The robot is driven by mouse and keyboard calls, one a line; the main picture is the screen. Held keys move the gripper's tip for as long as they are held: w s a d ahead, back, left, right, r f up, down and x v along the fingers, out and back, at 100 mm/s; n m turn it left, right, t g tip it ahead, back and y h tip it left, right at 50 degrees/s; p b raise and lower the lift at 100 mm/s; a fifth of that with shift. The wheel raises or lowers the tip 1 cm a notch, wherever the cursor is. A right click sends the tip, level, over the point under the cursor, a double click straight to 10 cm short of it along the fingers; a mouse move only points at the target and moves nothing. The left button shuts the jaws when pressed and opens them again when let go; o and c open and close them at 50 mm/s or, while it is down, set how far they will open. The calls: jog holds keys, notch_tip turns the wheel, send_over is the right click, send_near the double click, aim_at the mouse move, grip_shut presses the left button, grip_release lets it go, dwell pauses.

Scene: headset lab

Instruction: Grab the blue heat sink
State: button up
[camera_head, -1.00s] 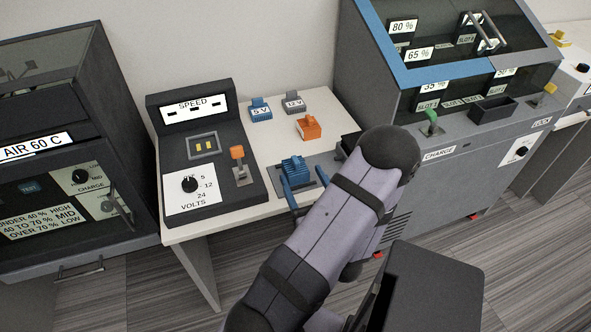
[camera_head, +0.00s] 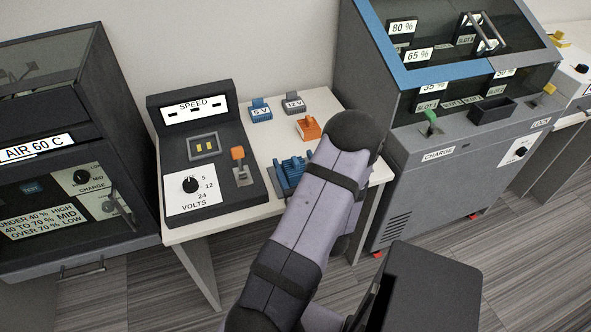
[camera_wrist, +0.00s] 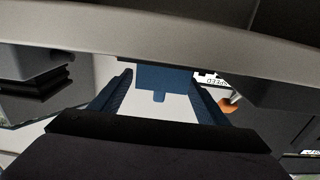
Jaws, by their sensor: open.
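The blue heat sink (camera_head: 292,170) is a finned block on the table beside the black speed console, in the head view. My gripper (camera_head: 294,166) is there, with one blue finger on each side of it; my arm hides part of it. In the wrist view, a blue block with a small tab, which looks like the heat sink (camera_wrist: 160,80), shows between the two spread fingers of my gripper (camera_wrist: 161,76). The fingers are open. I cannot tell whether they touch it.
An orange block (camera_head: 308,128), a blue 5 V block (camera_head: 260,110) and a grey 12 V block (camera_head: 293,103) lie behind. A charging cabinet (camera_head: 440,150) stands right.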

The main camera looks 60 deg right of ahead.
aim_at(295, 160)
jog(key=c, duration=1.3)
jog(key=shift+r, duration=0.1)
jog(key=shift+r+p, duration=0.95)
jog(key=shift+r, duration=3.95)
